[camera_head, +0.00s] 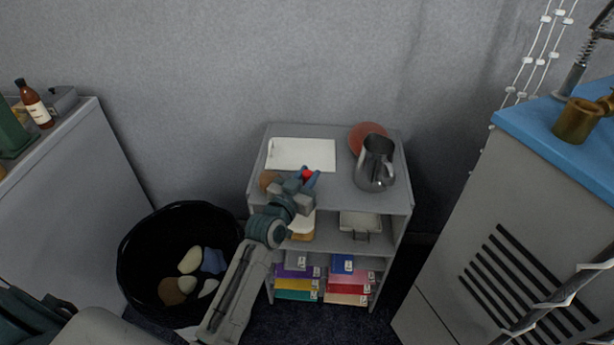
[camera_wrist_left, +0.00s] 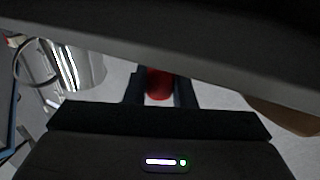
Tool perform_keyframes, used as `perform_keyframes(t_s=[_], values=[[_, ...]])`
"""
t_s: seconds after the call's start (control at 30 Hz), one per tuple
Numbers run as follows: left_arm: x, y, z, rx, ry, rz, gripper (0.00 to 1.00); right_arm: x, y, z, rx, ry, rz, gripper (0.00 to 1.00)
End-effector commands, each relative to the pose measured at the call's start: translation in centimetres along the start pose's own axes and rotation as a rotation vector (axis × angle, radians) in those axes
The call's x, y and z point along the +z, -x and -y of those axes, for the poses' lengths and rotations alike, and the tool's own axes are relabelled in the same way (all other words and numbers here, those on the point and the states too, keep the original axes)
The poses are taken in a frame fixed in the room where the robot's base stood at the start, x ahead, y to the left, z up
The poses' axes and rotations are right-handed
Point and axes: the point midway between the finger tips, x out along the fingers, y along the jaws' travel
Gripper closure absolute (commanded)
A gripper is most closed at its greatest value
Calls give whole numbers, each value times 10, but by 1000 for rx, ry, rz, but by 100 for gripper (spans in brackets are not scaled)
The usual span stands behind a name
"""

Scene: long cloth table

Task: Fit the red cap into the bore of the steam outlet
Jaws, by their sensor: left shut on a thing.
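The small red cap (camera_head: 307,174) is held between the blue fingers of my left gripper (camera_head: 309,179), above the top of the grey shelf unit. In the left wrist view the red cap (camera_wrist_left: 159,85) sits between the two dark fingers (camera_wrist_left: 160,92), partly hidden by them. A brass cylinder (camera_head: 577,121) with an open top stands on the blue surface at the far right; it may be the steam outlet, but I cannot tell for certain. The cap is well apart from it. My right gripper is not in view.
The shelf unit (camera_head: 337,196) carries a white board (camera_head: 301,153), a red round thing (camera_head: 366,133) and a metal pitcher (camera_head: 374,165). The pitcher also shows in the left wrist view (camera_wrist_left: 80,65). A black basket (camera_head: 146,235) stands left; a blue-topped cabinet (camera_head: 520,220) stands right.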

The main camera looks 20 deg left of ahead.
Motion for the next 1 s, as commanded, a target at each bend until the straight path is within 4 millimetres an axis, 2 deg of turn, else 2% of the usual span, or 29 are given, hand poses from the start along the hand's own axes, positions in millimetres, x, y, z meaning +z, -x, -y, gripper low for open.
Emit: perform_keyframes(t_s=[0.27, 0.3, 0.37, 0.4, 0.8, 0.9, 1.0], values=[[3, 0, 0, 0, 0, 0, 98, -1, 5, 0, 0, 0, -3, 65], [3, 0, 0, 0, 0, 0, 69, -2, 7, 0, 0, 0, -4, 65], [3, 0, 0, 0, 0, 0, 57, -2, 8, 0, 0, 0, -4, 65], [3, 0, 0, 0, 0, 0, 55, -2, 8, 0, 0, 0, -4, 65], [-2, 1, 0, 0, 0, 0, 55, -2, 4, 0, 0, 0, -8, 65], [1, 19, 0, 0, 1, 2, 55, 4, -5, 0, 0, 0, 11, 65], [2, 40, 0, 0, -1, 3, 55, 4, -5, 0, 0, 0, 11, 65]])
